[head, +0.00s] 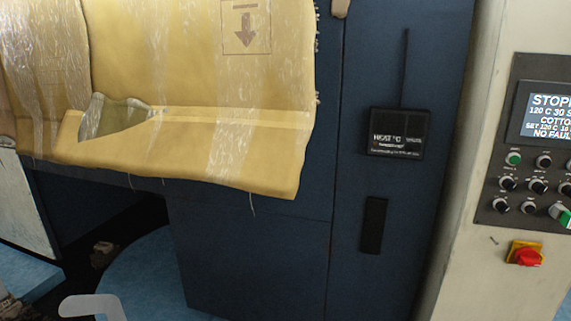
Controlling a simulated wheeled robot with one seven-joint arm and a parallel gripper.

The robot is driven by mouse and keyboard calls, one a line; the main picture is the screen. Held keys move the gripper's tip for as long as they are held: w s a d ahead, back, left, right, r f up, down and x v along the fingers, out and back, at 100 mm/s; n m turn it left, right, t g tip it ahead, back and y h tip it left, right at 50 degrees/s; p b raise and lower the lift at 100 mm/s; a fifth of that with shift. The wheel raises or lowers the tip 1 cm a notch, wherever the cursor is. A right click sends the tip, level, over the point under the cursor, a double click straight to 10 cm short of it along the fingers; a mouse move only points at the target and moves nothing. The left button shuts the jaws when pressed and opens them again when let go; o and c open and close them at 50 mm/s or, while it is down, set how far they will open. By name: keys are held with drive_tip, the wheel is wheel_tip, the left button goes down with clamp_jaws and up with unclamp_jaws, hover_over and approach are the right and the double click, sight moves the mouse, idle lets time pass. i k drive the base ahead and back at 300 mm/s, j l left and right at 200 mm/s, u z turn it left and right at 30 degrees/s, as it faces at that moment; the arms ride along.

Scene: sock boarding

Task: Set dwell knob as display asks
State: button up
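The display (546,113) is on the control panel (490,160) at the right edge, cut off by the frame. Its visible text reads roughly "STOP…", "120 C 30 S", "COTTO…", "SET 12? C 10…" and "NO FAUL…"; the small SET line is hard to read. Below it are several black knobs with pale pointers, such as an upper knob (543,161), a middle knob (508,184) and a lower knob (529,207). Their labels are too small to read, so I cannot tell which is the dwell knob. My gripper is not in view.
A red knob on a yellow plate (526,254) sits below the panel. A pale bent piece (92,306) shows lower left.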

sight(509, 184)
drive_tip(key=z, duration=1.4)
